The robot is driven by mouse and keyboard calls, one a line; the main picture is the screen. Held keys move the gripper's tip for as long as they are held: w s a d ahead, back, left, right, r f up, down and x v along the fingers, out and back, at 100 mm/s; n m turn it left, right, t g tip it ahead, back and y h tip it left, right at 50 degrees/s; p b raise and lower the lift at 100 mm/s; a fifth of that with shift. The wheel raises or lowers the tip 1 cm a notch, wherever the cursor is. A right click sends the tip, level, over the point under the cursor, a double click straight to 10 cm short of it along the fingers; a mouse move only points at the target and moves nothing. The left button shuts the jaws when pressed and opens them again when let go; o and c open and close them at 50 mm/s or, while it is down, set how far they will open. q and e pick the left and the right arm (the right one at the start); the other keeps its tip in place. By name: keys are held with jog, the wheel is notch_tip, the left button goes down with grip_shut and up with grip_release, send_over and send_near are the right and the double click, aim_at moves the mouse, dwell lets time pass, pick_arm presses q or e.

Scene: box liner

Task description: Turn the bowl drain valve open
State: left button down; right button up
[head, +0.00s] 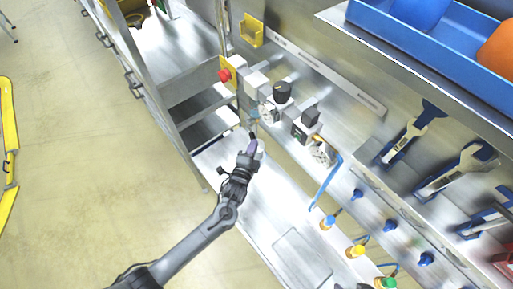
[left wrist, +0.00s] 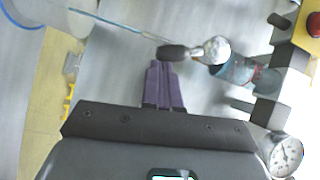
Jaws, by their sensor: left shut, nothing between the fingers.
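My right gripper is not in view.
A red button (head: 225,75) on a yellow plate, a black knob (head: 282,91) and a pressure gauge (left wrist: 286,155) are close by. Wrenches (head: 405,136) hang at the right under a blue tray (head: 424,40). Bare bench (head: 262,208) lies in front.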

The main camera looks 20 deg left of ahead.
pick_arm(q)
jog(key=shift+w+a+f+m+t+b, duration=0.3)
jog(key=shift+a+f+m+t+b, duration=0.25)
jog(key=shift+m+b, duration=0.4)
jog(key=shift+w+a+f+m+t+b, duration=0.35)
jog(key=shift+a+m+t+b, duration=0.25)
jog(key=shift+m+b, duration=0.3)
jog(key=shift+d, duration=0.15)
